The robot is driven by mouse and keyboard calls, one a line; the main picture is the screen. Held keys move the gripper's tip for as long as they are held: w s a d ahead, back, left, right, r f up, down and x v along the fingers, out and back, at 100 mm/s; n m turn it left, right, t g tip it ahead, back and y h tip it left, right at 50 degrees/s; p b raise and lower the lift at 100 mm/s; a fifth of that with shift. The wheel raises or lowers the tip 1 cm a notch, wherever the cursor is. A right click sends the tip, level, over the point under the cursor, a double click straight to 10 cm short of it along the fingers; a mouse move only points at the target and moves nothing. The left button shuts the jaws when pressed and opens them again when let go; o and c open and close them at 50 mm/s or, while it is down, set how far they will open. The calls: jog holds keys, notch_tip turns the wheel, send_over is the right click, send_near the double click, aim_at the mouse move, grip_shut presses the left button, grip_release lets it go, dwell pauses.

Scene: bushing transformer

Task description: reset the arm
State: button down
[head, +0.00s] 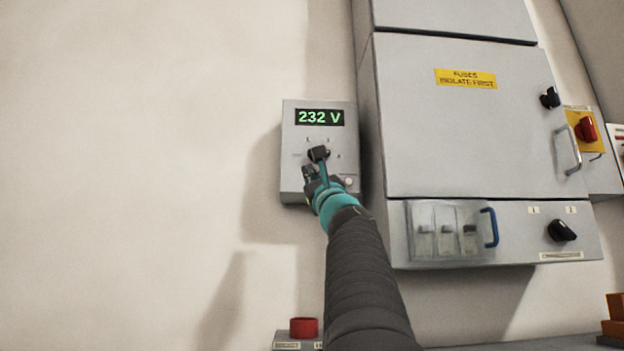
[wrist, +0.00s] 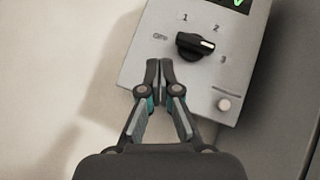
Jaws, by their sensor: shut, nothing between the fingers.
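My gripper (wrist: 160,80) is shut and empty in the wrist view. Its fingertips are in front of the grey meter box (wrist: 146,62), just below and left of the black rotary knob (wrist: 196,46). In the head view my gripper (head: 314,170) is at the lower half of the meter box (head: 290,160), and my arm reaches up to it from below. The knob (head: 318,153) shows just above the gripper. Whether the fingertips touch the box is not clear. The display (head: 319,117) reads 232 V in green.
A large grey cabinet (head: 420,130) with a yellow fuse label stands close right of the box. It has a blue-handled clear cover (head: 445,232) and a black knob (head: 562,231). A red button (head: 304,327) is low beside my arm. The wall on the left is bare.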

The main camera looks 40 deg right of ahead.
jog(key=shift+s+a+f, duration=0.5)
jog(key=shift+s+f, duration=0.1)
jog(key=shift+f, duration=0.2)
jog(key=shift+s+a+f, duration=0.45)
jog(key=shift+s+f, duration=0.15)
jog(key=shift+f, duration=0.15)
